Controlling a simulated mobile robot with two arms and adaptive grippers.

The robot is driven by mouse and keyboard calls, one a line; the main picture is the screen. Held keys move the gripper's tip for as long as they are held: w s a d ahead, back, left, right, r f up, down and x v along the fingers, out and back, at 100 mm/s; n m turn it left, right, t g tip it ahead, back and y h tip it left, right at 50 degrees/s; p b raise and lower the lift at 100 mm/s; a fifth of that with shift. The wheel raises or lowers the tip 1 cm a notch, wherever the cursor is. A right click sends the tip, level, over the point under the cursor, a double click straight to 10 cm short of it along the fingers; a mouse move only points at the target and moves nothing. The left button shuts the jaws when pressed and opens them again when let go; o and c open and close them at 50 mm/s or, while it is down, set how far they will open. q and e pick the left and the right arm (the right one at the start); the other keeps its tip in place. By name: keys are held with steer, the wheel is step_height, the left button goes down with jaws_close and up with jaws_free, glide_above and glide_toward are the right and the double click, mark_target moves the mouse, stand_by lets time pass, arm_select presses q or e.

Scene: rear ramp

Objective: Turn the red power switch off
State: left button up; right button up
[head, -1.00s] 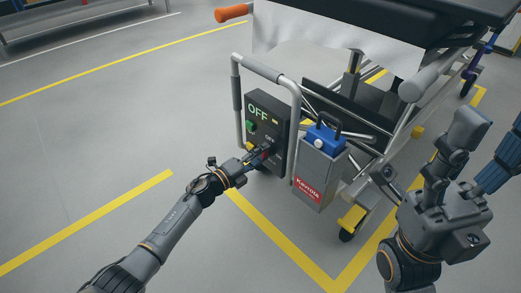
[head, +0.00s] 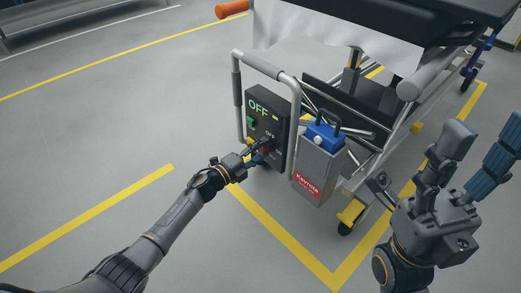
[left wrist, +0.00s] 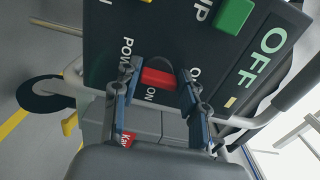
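The power box is a dark panel (head: 279,115) on the cart frame, with a lit green OFF readout (left wrist: 262,58). Its red power switch (left wrist: 158,79) shows in the left wrist view as a short red bar beside the words POWER and ON. The switch also shows in the head view (head: 265,150), partly hidden by my left gripper (head: 251,155). In the left wrist view the fingers of this gripper (left wrist: 160,86) are apart, one on each side of the switch, with narrow gaps; contact is unclear. My right gripper (head: 468,160) is open and empty at the right.
A green button (left wrist: 234,14) sits on the same panel. A bent grey rail (head: 296,100) curves around the box. A grey canister with a blue top (head: 318,168) stands just right of it. The cart (head: 400,100) fills the back right. The floor at left is clear.

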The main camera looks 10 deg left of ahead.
arm_select(q)
steer(key=o, duration=0.3)
steer(key=shift+s, duration=0.1)
steer(key=v, duration=1.2)
